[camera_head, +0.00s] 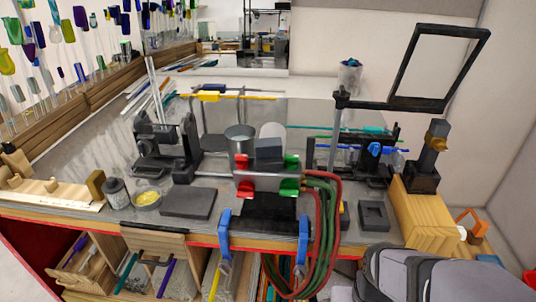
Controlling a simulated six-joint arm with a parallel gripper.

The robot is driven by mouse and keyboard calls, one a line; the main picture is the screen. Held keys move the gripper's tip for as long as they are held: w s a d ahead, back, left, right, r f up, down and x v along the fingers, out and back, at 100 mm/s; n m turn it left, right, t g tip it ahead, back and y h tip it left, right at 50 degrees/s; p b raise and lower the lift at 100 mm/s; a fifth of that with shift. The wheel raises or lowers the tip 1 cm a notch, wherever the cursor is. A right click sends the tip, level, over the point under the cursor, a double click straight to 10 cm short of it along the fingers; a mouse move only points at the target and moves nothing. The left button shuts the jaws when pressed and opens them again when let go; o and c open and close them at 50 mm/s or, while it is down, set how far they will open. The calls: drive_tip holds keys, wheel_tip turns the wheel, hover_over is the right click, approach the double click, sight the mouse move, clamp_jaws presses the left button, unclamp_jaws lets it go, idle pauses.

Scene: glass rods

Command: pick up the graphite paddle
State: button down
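I cannot pick out the graphite paddle for sure. A flat dark grey slab (188,202) lies on the bench left of centre, with no handle visible on it. A flat black plate (268,210) lies at the front middle, partly behind hoses and blue clamps. A dark grey square block with a recess (374,216) lies at the right. My gripper does not show in this view.
A torch with red and green knobs (268,180) stands mid-bench, its red and green hoses (326,215) hanging over the front edge. Black rod stands (168,150) rise at the left. A black-framed screen (437,65) stands at the right. Grey rounded shapes fill the lower right corner.

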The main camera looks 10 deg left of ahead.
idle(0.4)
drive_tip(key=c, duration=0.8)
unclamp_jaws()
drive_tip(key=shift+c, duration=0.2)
